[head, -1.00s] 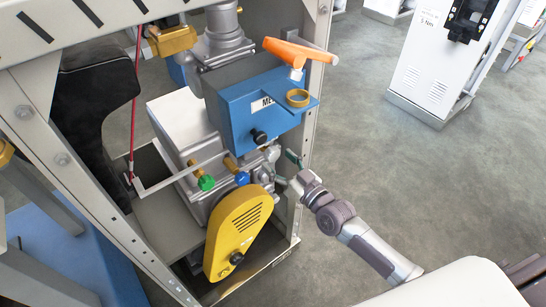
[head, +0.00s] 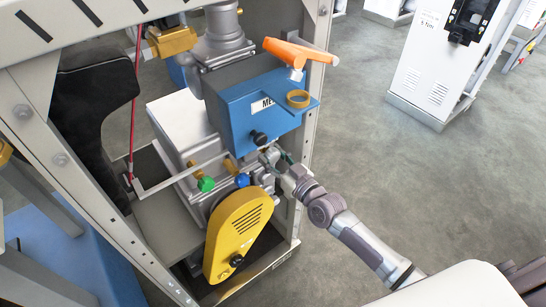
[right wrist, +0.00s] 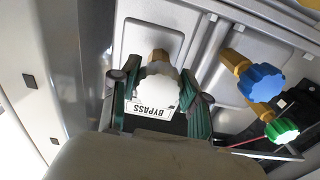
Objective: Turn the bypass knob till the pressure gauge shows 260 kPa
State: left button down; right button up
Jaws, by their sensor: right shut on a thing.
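The bypass knob (right wrist: 157,92) is pale and rounded, on a brass stem in front of the metal housing in the right wrist view. The BYPASS label (right wrist: 150,110) reads upside down behind it. My right gripper (right wrist: 160,98) has its green-padded fingers on either side of the knob and is shut on it. In the head view my right gripper (head: 273,158) is at the valve block, just below the blue box; the knob is hard to make out there. No pressure gauge dial can be made out in either view. My left gripper is not in view.
Next to the valve block are a blue knob (head: 242,180) and a green knob (head: 206,184). A yellow cover (head: 238,236) is below, the blue box (head: 250,95) above. The frame post (head: 312,110) stands close on the right. Open floor (head: 450,200) lies further right.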

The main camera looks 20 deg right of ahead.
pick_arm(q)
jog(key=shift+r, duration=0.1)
pick_arm(e)
jog(key=shift+m+p, duration=0.4)
jog(key=shift+m, duration=1.3)
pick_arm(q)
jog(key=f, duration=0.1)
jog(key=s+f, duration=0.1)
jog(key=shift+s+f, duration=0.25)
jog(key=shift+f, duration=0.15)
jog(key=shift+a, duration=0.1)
pick_arm(e)
jog(key=o, duration=1.1)
jog(key=shift+o, duration=0.2)
jog(key=v, duration=1.2)
